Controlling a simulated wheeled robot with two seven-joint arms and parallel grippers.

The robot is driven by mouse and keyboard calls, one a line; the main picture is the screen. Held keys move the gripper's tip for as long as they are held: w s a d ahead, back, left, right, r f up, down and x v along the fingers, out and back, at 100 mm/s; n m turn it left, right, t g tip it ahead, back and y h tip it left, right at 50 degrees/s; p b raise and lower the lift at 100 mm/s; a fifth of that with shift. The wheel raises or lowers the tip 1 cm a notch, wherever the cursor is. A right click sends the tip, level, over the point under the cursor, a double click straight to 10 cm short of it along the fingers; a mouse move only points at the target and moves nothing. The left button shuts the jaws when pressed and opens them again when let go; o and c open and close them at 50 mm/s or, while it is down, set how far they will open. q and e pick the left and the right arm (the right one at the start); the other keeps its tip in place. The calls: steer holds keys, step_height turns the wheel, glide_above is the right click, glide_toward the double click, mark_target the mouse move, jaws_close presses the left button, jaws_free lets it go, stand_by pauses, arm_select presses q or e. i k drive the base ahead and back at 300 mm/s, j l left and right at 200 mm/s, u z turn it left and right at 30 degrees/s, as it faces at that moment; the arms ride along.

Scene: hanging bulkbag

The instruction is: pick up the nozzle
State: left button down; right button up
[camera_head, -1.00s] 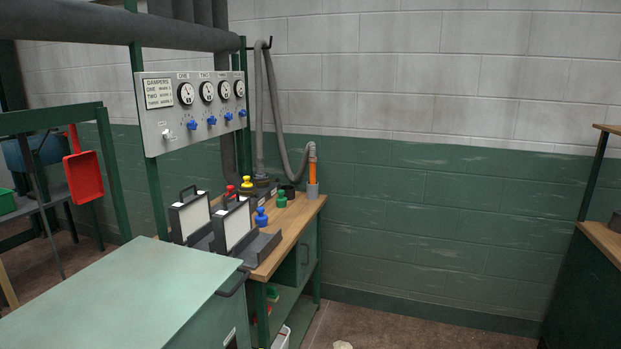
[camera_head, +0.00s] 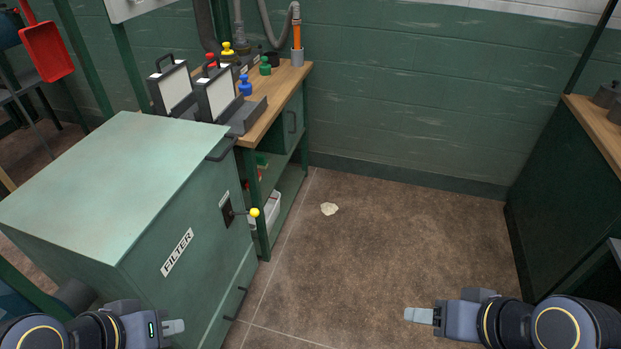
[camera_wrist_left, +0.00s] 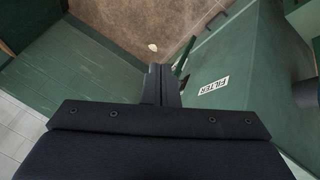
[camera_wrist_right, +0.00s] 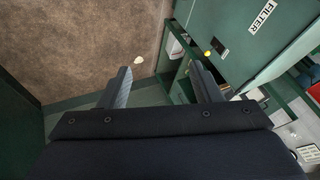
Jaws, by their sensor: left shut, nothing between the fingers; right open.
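The nozzle (camera_head: 297,36) is an orange tube on the end of a grey hose (camera_head: 268,38). It stands upright in a grey holder (camera_head: 297,57) at the far right corner of the wooden bench (camera_head: 268,108). My left gripper (camera_head: 178,327) is low in front of the green filter cabinet, shut and empty; its closed fingers show in the left wrist view (camera_wrist_left: 161,84). My right gripper (camera_head: 412,314) is low over the open floor, well apart from the nozzle. Its fingers are spread and empty in the right wrist view (camera_wrist_right: 165,86). Neither wrist view clearly shows the nozzle.
The filter cabinet (camera_head: 130,180) with a yellow-knobbed lever (camera_head: 254,212) stands left, before the bench. Black cases (camera_head: 218,97) and coloured knobbed pieces (camera_head: 245,86) sit on the bench. A dark green counter (camera_head: 560,170) stands right. The floor between is clear except a pale scrap (camera_head: 329,209).

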mark_target(296, 22)
steer(key=i+l, duration=0.25)
steer(key=i, duration=0.3)
steer(key=i+l, duration=0.3)
steer(key=i, duration=0.25)
steer(key=i+l, duration=0.25)
steer(key=i, duration=0.35)
steer(key=i+l+u, duration=0.1)
steer(key=i+l, duration=0.15)
steer(key=i, duration=0.3)
steer(key=i+l, duration=0.3)
steer(key=i, duration=0.25)
steer(key=i+l, duration=0.35)
steer(key=i, duration=0.2)
steer(key=i+l, duration=0.3)
steer(key=i, duration=0.25)
